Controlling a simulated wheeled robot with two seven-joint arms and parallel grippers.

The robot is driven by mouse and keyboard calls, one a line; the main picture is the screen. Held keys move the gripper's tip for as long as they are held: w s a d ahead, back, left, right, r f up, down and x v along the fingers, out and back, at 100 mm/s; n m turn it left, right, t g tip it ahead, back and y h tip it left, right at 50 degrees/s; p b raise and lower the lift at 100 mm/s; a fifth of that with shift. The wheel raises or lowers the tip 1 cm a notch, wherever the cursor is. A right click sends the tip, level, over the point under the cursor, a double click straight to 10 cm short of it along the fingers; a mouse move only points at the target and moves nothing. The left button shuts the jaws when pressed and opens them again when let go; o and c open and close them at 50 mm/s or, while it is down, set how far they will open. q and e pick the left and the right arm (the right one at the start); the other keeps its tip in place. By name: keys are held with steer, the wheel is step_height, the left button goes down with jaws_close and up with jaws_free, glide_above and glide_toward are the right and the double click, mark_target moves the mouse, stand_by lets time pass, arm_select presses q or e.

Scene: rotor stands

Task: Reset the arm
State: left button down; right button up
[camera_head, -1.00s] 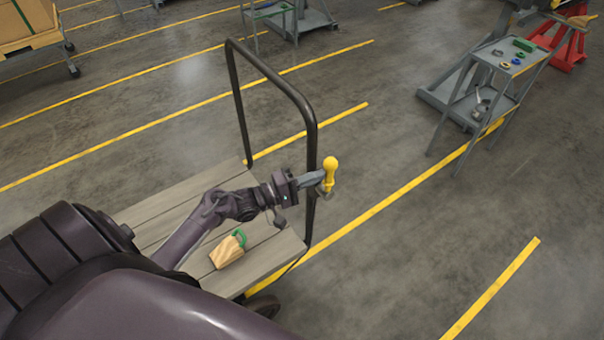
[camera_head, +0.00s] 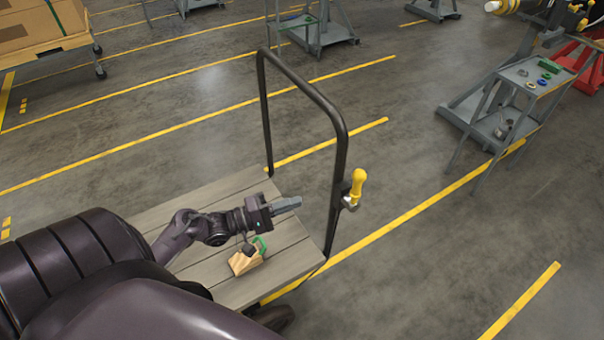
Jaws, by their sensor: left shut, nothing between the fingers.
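My left arm comes in from the left over the wooden cart deck (camera_head: 285,258). Its gripper (camera_head: 298,202) is shut and empty, pointing right, above the deck and inside the cart's black handle frame (camera_head: 338,190). A yellow-handled tool (camera_head: 357,186) stands upright at the right post of that frame, apart from the fingertips. Its lower end is a small grey part at the post. My right gripper is not in view.
A wooden block (camera_head: 243,262) with a green loop (camera_head: 261,246) lies on the deck just below my gripper. A grey wheeled stand (camera_head: 500,105) with small parts is at the upper right. A boxed pallet (camera_head: 40,35) is at the upper left. Open floor lies right of the cart.

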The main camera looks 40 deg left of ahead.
arm_select(q)
steer(key=s+d+f+m+g+y, duration=0.1)
steer(key=s+f+g+y, duration=0.15)
steer(key=f, duration=0.65)
steer(key=s+d+f+m+g+y, duration=0.1)
steer(key=s+f+y, duration=0.15)
steer(key=f, duration=0.65)
steer(key=s+d+f+m+g+y, duration=0.1)
steer(key=s+f+m+y, duration=0.15)
steer(key=f, duration=0.55)
steer(key=s+d+f+m+g+y, duration=0.1)
steer(key=s+d+f+m+g, duration=0.1)
steer(key=s+f, duration=0.4)
steer(key=s+d+f+m+g+y, duration=0.1)
steer(key=s+f+m+g, duration=0.3)
steer(key=s, duration=0.7)
steer(key=s+d+f+m+g+y, duration=0.1)
steer(key=s+d+f+m+g, duration=0.2)
steer(key=s+f, duration=0.5)
steer(key=shift+s+d+g, duration=0.15)
steer(key=shift+s+g, duration=0.35)
steer(key=shift+g, duration=0.05)
steer(key=shift+s, duration=0.1)
